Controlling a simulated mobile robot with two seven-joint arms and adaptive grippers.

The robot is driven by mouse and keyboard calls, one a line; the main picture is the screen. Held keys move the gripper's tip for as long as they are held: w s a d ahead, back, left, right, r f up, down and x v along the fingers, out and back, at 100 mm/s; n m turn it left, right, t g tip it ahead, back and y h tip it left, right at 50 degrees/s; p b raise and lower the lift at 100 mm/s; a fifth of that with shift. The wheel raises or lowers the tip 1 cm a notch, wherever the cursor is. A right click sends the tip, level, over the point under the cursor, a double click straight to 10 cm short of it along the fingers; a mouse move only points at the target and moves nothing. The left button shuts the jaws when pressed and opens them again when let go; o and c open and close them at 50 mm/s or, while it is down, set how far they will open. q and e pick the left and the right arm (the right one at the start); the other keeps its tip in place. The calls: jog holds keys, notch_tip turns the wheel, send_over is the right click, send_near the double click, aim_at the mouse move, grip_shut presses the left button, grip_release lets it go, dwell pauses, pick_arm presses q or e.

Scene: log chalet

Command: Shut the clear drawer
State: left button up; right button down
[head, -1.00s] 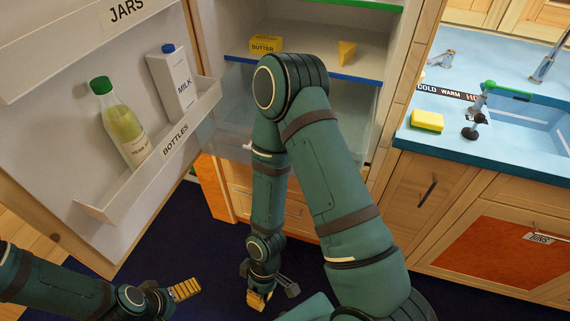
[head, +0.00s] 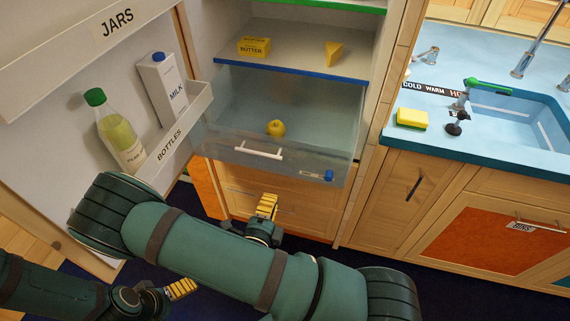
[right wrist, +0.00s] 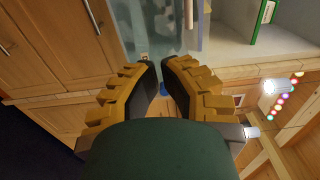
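The clear drawer (head: 225,150) is pulled out from the lower part of the fridge in the head view. It has a white handle (head: 258,150), and a yellow apple-like fruit (head: 275,128) shows inside it. My right gripper (head: 267,203) is in front of and below the drawer front, apart from the handle, fingers pointing up. In the right wrist view (right wrist: 160,70) its fingertips are nearly together with a thin gap and nothing held. My left gripper (head: 182,289) is low at the left, away from the drawer; its finger opening is hidden.
The fridge door (head: 60,150) stands open at the left, with a bottle (head: 120,135) and a milk carton (head: 163,85) in its rack. Butter (head: 254,47) and a cheese wedge (head: 333,53) sit on the shelf above. A sink counter (head: 450,145) is at the right.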

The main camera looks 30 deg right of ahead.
aim_at(286, 161)
jog(key=b+x, duration=0.2)
jog(key=x, duration=1.1)
jog(key=shift+w+d, duration=0.1)
jog(key=shift+d, duration=0.25)
pick_arm(q)
jog(key=shift+w+f, duration=0.25)
jog(key=shift+f, duration=1)
